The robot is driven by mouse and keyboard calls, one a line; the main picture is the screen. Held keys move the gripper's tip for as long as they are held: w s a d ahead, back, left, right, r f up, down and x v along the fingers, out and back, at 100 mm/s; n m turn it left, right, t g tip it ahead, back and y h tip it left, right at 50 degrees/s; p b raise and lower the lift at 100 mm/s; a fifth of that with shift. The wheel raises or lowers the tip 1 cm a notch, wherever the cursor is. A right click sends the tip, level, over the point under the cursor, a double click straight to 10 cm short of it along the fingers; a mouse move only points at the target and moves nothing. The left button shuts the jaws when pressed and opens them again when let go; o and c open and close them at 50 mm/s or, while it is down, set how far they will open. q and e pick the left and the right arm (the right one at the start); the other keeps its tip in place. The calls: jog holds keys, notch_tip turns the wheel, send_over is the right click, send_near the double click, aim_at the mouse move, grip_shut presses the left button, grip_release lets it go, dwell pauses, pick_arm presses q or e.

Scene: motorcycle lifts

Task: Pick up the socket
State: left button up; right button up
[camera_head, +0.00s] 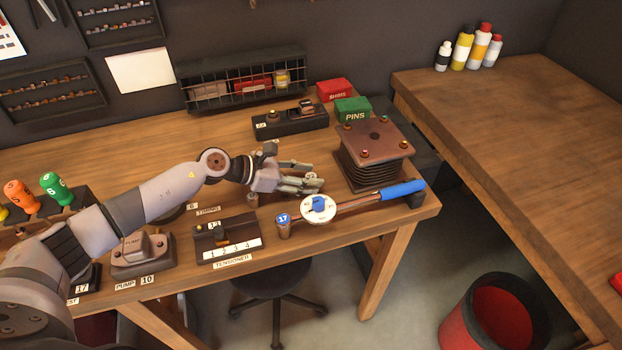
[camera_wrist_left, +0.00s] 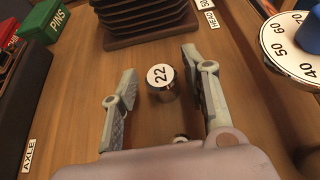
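A small metal socket (camera_wrist_left: 163,84) with a white top marked 22 stands upright on the wooden bench in the left wrist view. My left gripper (camera_wrist_left: 158,66) is open, with one finger on each side of the socket and visible gaps to both. In the head view my left gripper (camera_head: 307,177) is low over the bench, with the small pale top of the socket (camera_head: 312,177) showing by its fingertips. My right gripper is not in view.
A finned cylinder block (camera_head: 374,165) stands just beyond the fingertips. The torque wrench (camera_head: 355,202) with its round dial and blue handle lies along the front right. The tensioner block (camera_head: 226,237) is in front; green PINS (camera_head: 352,110) and red SHIMS (camera_head: 337,91) boxes stand behind.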

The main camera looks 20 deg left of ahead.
pick_arm(q)
grip_shut()
dwell(0.3)
